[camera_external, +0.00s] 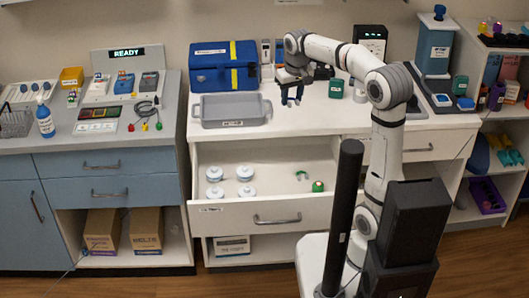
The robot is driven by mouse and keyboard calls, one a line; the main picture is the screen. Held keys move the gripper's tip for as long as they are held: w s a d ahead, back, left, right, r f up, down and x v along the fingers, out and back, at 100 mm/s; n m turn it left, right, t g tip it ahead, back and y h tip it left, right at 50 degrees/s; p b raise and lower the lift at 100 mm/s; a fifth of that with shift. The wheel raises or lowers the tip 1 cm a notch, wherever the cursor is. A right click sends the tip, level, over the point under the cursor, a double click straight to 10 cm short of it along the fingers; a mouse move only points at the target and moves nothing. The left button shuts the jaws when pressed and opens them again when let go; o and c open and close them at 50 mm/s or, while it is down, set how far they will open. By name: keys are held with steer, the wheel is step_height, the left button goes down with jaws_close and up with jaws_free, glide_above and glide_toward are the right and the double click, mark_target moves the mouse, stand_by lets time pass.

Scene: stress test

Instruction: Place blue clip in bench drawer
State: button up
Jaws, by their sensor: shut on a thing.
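The fingertips are too small to make out clearly. The bench drawer (235,217) is pulled open below and in front of the gripper. Inside it are several white lidded jars (215,192) at the left, a green clip (302,175) and a green item with a red top (318,186) at the right.
The grey tray (231,122) and blue toolbox (222,77) stand on the worktop to the left of and behind the gripper. A green container (336,89) stands to its right. The middle of the drawer floor is clear.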

steer(key=s+d+f+b, duration=0.1)
steer(key=s+f+b, duration=0.1)
steer(key=s+f, duration=0.3)
steer(key=f, duration=2.4)
steer(key=shift+s+f, duration=0.2)
steer(key=shift+f, duration=0.05)
steer(key=shift+f+b, duration=0.65)
steer(key=shift+f, duration=1.55)
steer(key=shift+f, duration=0.15)
steer(key=o, duration=0.9)
steer(key=shift+o, duration=0.2)
